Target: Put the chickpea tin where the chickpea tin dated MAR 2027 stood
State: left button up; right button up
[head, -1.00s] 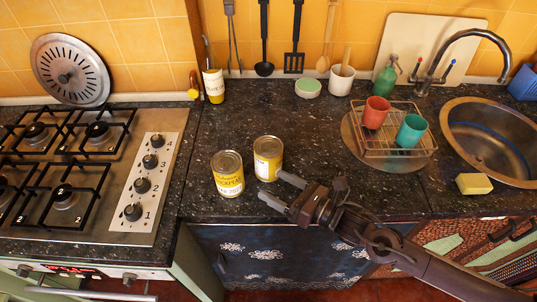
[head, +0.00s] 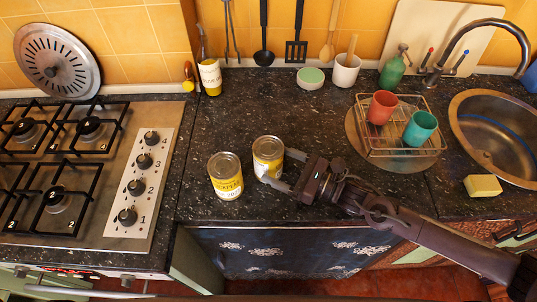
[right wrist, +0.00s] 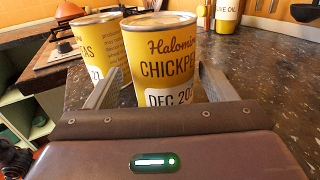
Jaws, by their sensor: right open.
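Two yellow tins stand upright on the dark counter. The right tin (head: 268,158) faces my right wrist camera; its label (right wrist: 165,65) reads "CHICKPE..." with a date starting "DEC 20", the rest hidden. The left tin (head: 226,176) stands beside it, nearer the counter front; in the right wrist view it (right wrist: 98,45) is partly covered by the first tin, and its date is unreadable. My right gripper (head: 280,170) is open, its fingers reaching in from the right at the right tin, one finger on each side of its near part. My left gripper is not in view.
A gas hob (head: 75,190) is at the left. An oil bottle (head: 209,72) stands at the back. A wire rack (head: 400,148) with a red cup (head: 381,108) and a teal cup (head: 420,128) is right of the tins, before the sink (head: 500,155).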

aim_at(262, 157)
jog(key=p+x, duration=0.2)
jog(key=x, duration=0.2)
jog(key=shift+w+a+r, duration=0.1)
jog(key=shift+w+a, duration=0.05)
jog(key=shift+w, duration=0.1)
jog(key=shift+w+a+p, duration=0.2)
jog(key=shift+a+p, duration=0.15)
jog(key=shift+a, duration=0.1)
jog(key=c, duration=0.9)
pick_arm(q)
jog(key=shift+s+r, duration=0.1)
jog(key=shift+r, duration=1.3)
pick_arm(e)
jog(key=c, duration=0.3)
